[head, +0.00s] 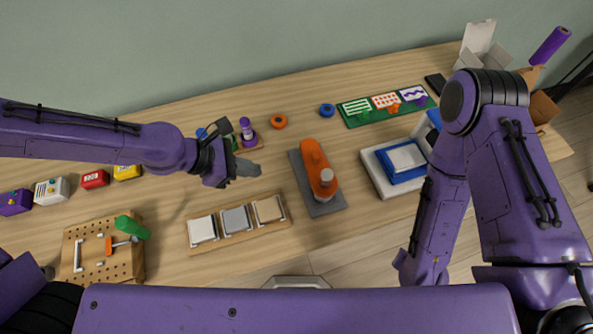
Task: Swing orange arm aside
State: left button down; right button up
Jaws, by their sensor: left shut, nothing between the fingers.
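The orange arm (313,158) lies along a dark grey base plate (323,209) near the middle of the table. A pale round knob (326,176) sits near its front end. My left gripper (253,170) is shut and empty, to the left of the orange arm and apart from it, with its fingers pointing right toward it. My right arm comes in at the right, and its gripper does not show.
A board with three square pads (237,220) lies in front of my left gripper. A purple peg on a small stand (247,130) is just behind it. An orange ring (279,121) and a blue ring (327,110) lie behind the plate. A white-and-blue tray (374,172) is to its right.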

aim_at(317, 164)
pick_arm(q)
jog(key=x, duration=1)
jog(key=shift+f, duration=0.15)
jog(key=d, duration=0.3)
jog(key=shift+w+d+r+p, duration=0.15)
jog(key=shift+w+r+p, duration=0.1)
jog(key=shift+w+p, duration=0.15)
jog(key=shift+d, duration=0.2)
jog(key=shift+d, duration=0.15)
